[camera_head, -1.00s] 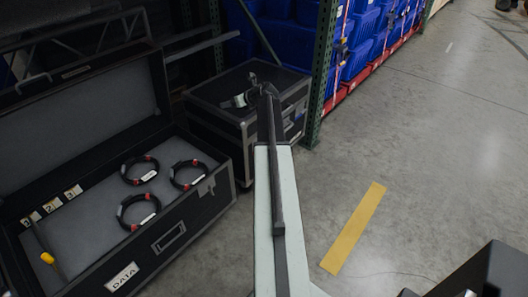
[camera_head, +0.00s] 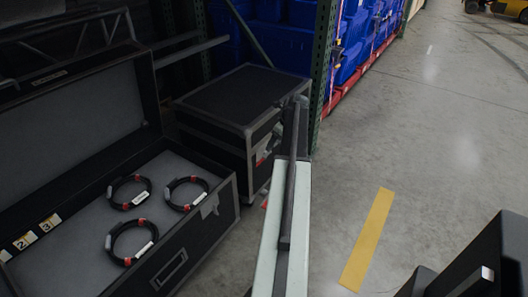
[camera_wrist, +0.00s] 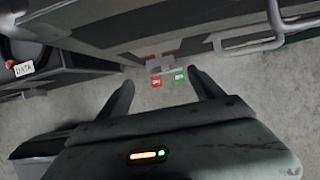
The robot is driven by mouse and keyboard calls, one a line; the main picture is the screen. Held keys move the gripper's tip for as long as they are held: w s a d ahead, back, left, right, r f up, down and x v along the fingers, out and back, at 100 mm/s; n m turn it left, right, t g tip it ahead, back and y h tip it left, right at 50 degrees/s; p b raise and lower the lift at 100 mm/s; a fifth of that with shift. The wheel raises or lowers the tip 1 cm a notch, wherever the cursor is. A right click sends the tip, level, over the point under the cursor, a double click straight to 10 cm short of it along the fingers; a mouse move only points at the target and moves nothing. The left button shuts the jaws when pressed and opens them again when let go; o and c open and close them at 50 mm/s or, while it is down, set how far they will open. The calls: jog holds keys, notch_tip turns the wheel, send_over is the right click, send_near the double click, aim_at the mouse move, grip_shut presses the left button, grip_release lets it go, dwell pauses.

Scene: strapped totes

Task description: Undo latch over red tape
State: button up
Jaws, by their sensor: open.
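The closed black case (camera_head: 235,95) with metal edges stands beside the rack. A red patch (camera_head: 262,156) shows on its front, partly behind my arm. In the wrist view, a red tape label (camera_wrist: 156,82) and a green tape label (camera_wrist: 180,75) sit side by side. Small metal latch parts (camera_wrist: 160,65) show just above them on the dark case; their exact state is too small to tell. My gripper (camera_wrist: 162,79) is open and empty, with one finger on each side of the labels. I cannot tell whether it touches. My arm hides the gripper in the head view.
An open case (camera_head: 190,250) with several coiled cables (camera_head: 130,192) stands at the left. Blue bins (camera_head: 345,60) fill the rack behind a green post (camera_head: 325,65). A metal handle (camera_wrist: 250,45) projects at the upper right of the wrist view. Floor with a yellow stripe (camera_head: 368,240) is clear at right.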

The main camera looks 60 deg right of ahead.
aim_at(268, 154)
jog(key=shift+w, duration=0.1)
jog(key=b+x, duration=0.7)
jog(key=x, duration=0.1)
jog(key=shift+r, duration=0.15)
jog(key=shift+c, duration=0.3)
